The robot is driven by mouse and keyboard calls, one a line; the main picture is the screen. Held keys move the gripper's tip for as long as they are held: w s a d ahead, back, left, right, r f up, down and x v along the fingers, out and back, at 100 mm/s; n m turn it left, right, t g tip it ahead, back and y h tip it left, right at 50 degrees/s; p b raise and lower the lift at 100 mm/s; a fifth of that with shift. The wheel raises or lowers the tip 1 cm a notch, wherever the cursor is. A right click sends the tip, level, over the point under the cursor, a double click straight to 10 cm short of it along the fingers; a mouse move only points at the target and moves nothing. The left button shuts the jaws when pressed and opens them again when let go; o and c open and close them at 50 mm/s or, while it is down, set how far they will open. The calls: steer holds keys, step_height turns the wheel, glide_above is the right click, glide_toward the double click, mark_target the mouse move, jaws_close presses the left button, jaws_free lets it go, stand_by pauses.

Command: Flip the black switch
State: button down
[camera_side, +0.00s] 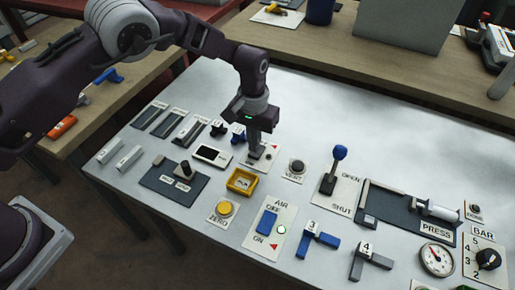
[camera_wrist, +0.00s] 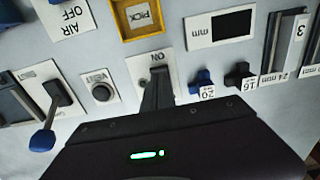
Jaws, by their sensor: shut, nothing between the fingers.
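A pale switch plate (camera_side: 270,160) lies in the middle of the panel, with a small red mark. In the wrist view the plate (camera_wrist: 137,70) carries the word ON. My gripper (camera_side: 258,152) points down over this plate, its fingers shut and empty. In the wrist view my gripper's fingers (camera_wrist: 157,72) reach onto the plate. They cover its middle, so the black switch is mostly hidden and I cannot tell its position or whether the fingertips touch it.
A black button (camera_side: 297,166) and a lever with a blue knob (camera_side: 339,152) stand to the right. A yellow tray (camera_side: 231,187) and blue AIR switch (camera_side: 267,222) lie in front. A small display (camera_side: 212,155) and blue and black knobs sit to the left.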

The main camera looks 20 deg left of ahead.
steer(key=shift+f, duration=1.05)
stand_by(0.7)
steer(key=shift+r, duration=3.55)
steer(key=s+a+r+t, duration=0.1)
steer(key=s+a+r, duration=0.25)
steer(key=r, duration=0.45)
steer(key=s+a+r+h, duration=0.1)
steer(key=s+a+r, duration=0.25)
steer(key=r, duration=0.35)
steer(key=s+a+r+t, duration=0.1)
steer(key=s+a+r, duration=0.25)
steer(key=r, duration=0.45)
steer(key=s+a+t, duration=0.1)
steer(key=s+a, duration=0.3)
steer(key=s, duration=0.7)
steer(key=s+a+r+t+y, duration=0.1)
steer(key=s+a, duration=0.3)
steer(key=s, duration=0.6)
steer(key=shift+s+r+t, duration=0.2)
steer(key=shift+s+t, duration=0.2)
steer(key=shift+t, duration=0.4)
